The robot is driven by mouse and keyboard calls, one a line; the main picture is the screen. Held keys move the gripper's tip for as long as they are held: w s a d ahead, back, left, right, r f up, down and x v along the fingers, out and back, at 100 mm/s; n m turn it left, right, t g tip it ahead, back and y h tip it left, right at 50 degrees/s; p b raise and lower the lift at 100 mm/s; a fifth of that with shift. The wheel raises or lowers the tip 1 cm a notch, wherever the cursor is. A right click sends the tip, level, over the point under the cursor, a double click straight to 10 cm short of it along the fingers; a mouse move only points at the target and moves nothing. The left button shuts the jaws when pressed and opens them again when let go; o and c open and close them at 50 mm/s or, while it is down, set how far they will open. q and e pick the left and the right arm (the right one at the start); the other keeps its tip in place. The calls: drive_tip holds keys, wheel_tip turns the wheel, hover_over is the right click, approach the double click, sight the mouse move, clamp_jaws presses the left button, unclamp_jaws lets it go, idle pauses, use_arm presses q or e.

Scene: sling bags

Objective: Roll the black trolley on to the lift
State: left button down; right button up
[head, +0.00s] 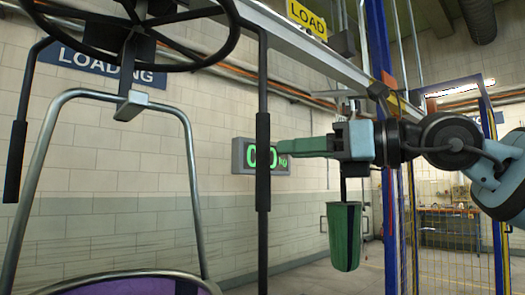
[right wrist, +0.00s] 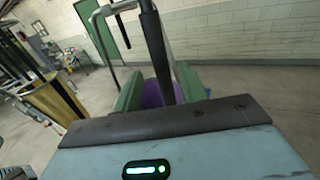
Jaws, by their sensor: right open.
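A black handwheel (head: 222,40) with hanging bars ending in black grips fills the upper left of the head view, near a grey overhead rail (head: 290,40); it seems to be the black trolley. My right gripper (head: 288,146) is open, its fingers pointing left at the nearer black grip (head: 263,160). In the right wrist view this grip (right wrist: 155,50) stands in line with the space between the green fingers (right wrist: 160,88). I cannot tell whether it is between them. A blue-framed yellow mesh enclosure (head: 440,230) stands at right; I cannot tell whether it is the lift. My left gripper is out of view.
A lit scale display (head: 240,157), a LOAD sign (head: 307,18) and a LOADING sign (head: 90,66) are behind. Open floor shows at lower right.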

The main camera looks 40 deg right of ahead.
sight(269, 151)
drive_tip(key=shift+p+x, duration=0.45)
drive_tip(key=shift+x, duration=2.9)
clamp_jaws()
